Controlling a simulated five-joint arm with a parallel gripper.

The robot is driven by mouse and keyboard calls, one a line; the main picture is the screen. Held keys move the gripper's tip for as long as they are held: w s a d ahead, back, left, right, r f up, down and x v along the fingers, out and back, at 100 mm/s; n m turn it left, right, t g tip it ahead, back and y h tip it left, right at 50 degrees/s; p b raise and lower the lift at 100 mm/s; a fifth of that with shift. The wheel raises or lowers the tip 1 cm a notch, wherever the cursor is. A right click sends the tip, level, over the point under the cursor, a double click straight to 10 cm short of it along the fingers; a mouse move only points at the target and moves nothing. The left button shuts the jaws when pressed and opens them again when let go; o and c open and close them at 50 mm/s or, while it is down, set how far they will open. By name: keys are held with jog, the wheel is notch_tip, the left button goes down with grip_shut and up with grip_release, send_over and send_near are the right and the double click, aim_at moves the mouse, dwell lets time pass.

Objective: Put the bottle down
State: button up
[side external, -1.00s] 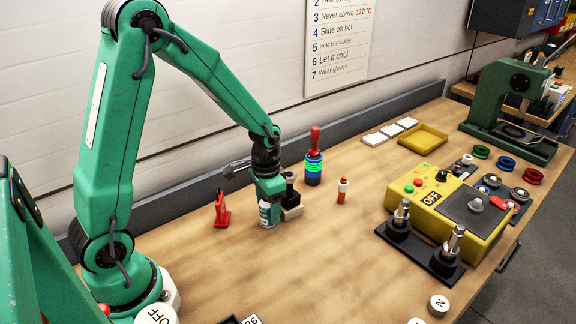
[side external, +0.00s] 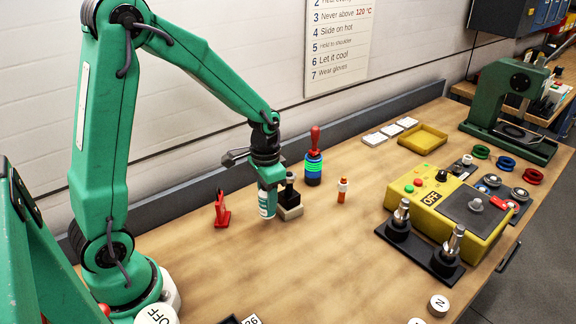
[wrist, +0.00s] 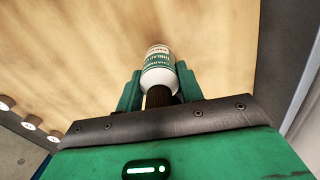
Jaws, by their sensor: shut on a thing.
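The bottle (side external: 267,203) is small and white with a green label. It hangs upright under my gripper (side external: 268,185), which is shut on it. Its base looks a little above the wooden bench, though the gap is hard to judge. In the wrist view the bottle (wrist: 158,72) sits between the two green fingers of my gripper (wrist: 158,88), with its dark neck toward the palm. The lettering on its label shows there, and bare wood lies beyond it.
A black-handled stamp (side external: 289,200) stands close to the bottle's right. A red stand (side external: 222,212) is to its left. The bench in front (side external: 300,260) is clear.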

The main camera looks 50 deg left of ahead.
jog(key=s+d+r, duration=0.4)
jog(key=d+r, duration=0.3)
jog(key=d, duration=0.3)
jog(key=shift+s+d+r, duration=0.35)
jog(key=shift+r, duration=0.05)
jog(key=w+a+r+n, duration=0.1)
jog(key=w+a+r, duration=0.3)
jog(key=w, duration=0.5)
jog(key=shift+a+r+n, duration=0.3)
jog(key=shift+a+n, duration=0.1)
jog(key=shift+a, duration=0.75)
jog(key=w+a+f+m, duration=0.1)
jog(key=w+f, duration=0.1)
jog(key=w, duration=0.9)
jog(key=w+a+f, duration=0.1)
jog(key=w+f, duration=0.2)
jog(key=w, duration=0.7)
jog(key=shift+w+f+m, duration=0.15)
jog(key=shift+w+m, duration=0.2)
jog(key=shift+m, duration=0.05)
jog(key=shift+a, duration=0.1)
